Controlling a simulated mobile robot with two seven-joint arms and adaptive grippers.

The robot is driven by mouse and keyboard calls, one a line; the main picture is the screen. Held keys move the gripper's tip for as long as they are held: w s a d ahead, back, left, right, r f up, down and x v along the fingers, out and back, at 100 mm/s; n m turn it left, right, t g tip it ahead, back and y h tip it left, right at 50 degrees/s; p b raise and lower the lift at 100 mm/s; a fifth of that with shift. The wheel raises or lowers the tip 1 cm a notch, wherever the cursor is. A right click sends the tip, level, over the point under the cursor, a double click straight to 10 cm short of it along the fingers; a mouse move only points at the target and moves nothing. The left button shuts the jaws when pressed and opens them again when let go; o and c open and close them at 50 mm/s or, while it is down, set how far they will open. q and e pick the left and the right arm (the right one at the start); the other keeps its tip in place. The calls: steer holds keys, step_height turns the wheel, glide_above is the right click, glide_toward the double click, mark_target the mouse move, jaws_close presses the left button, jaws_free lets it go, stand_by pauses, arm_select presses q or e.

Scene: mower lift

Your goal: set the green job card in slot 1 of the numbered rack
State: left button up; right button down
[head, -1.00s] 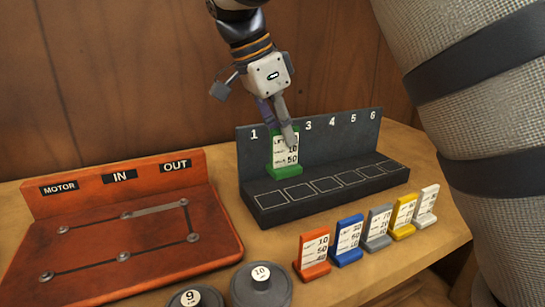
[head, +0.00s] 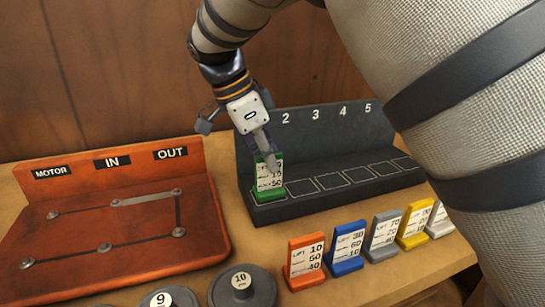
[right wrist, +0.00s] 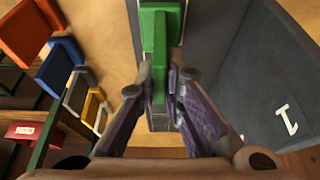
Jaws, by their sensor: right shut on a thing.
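My right gripper (head: 269,160) is shut on the upper part of the green job card (head: 270,184). The card is upright, its printed face towards the head camera. It stands over the leftmost outlined slot of the dark numbered rack (head: 390,185). Whether its base touches the rack floor I cannot tell. The gripper hides the number 1 in the head view. In the right wrist view the green card (right wrist: 160,50) is between the fingers of my right gripper (right wrist: 161,78), and the number 1 shows on the rack wall (right wrist: 265,85). My left gripper is not in view.
Orange (head: 305,262), blue (head: 346,250), grey (head: 382,237), yellow (head: 414,225) and white (head: 440,221) cards stand in front of the rack. A red motor board (head: 120,230) is at left. Round weights (head: 243,290) sit at the front. The other rack slots are empty.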

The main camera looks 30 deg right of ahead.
steer(key=shift+w+a, duration=0.15)
steer(key=shift+w, duration=0.05)
steer(key=c, duration=1.9)
jaws_free()
steer(key=shift+f, duration=0.1)
steer(key=shift+o, duration=1)
steer(key=shift+s, duration=0.15)
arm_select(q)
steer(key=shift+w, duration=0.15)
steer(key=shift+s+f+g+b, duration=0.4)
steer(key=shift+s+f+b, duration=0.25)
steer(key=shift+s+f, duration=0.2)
arm_select(e)
steer(key=v, duration=1.2)
